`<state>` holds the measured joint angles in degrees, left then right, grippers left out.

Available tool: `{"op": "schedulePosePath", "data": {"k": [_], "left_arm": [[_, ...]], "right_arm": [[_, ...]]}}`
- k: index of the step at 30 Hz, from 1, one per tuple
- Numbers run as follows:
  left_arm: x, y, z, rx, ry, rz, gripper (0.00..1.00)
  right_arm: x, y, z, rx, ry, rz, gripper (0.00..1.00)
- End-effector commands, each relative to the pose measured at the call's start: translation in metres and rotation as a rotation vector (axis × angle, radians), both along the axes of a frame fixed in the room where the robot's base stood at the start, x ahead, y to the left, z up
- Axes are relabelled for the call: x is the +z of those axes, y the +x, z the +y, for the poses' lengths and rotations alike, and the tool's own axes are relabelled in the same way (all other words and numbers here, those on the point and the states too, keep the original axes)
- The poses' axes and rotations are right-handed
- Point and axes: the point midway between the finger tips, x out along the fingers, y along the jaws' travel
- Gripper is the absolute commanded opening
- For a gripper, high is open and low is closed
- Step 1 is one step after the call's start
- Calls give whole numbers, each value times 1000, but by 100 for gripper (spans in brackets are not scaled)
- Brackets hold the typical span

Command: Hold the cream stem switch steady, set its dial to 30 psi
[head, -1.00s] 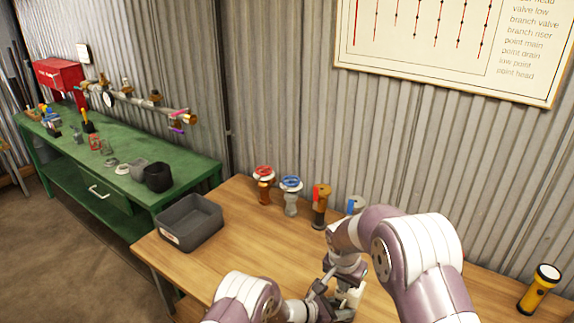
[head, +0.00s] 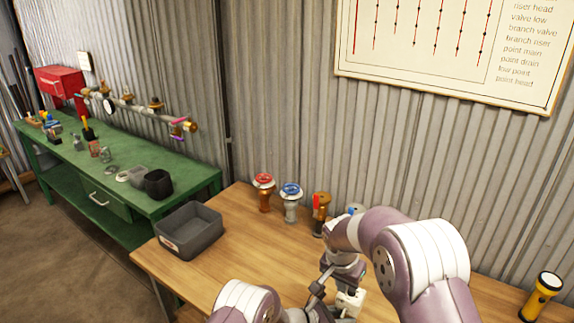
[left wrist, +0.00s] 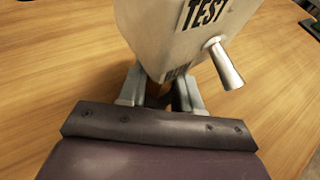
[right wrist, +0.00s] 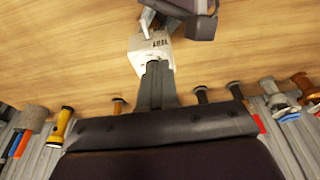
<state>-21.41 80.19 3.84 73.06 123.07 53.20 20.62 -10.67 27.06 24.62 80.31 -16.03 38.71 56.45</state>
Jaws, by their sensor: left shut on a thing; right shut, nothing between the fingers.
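The cream stem switch (head: 350,303) is a small cream box at the front of the wooden table. Its TEST label and a metal stem show in the left wrist view (left wrist: 178,30), and it also shows in the right wrist view (right wrist: 150,50). My left gripper (left wrist: 158,95) is shut on its lower part. My right gripper (right wrist: 155,72) is shut and empty, its fingertips at or just above the switch; I cannot tell whether they touch. The dial's markings and setting cannot be made out.
On the wooden table (head: 255,255) stand a grey bin (head: 188,230), a red-topped valve (head: 264,192), a blue-topped valve (head: 290,202), a brown fitting with a red lever (head: 321,212) and a yellow flashlight (head: 540,296). A green bench (head: 190,170) is at left.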

Motion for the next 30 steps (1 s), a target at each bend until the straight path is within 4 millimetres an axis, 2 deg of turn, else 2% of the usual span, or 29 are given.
{"op": "schedulePosePath", "data": {"k": [1,6,15,20,23,30], "left_arm": [[-8,-4,2,0,11,13,0],[-8,-4,2,0,11,13,0],[-8,-4,2,0,11,13,0],[-8,-4,2,0,11,13,0],[-8,-4,2,1,11,12,0],[-8,-4,2,0,11,13,0]], "right_arm": [[8,1,0,-1,2,-4,0],[27,0,0,0,0,0,0],[30,0,0,0,1,1,0],[39,-9,-19,-3,-1,1,0],[33,-10,-19,-1,-2,2,0],[-3,-10,-19,0,-2,4,0]]}}
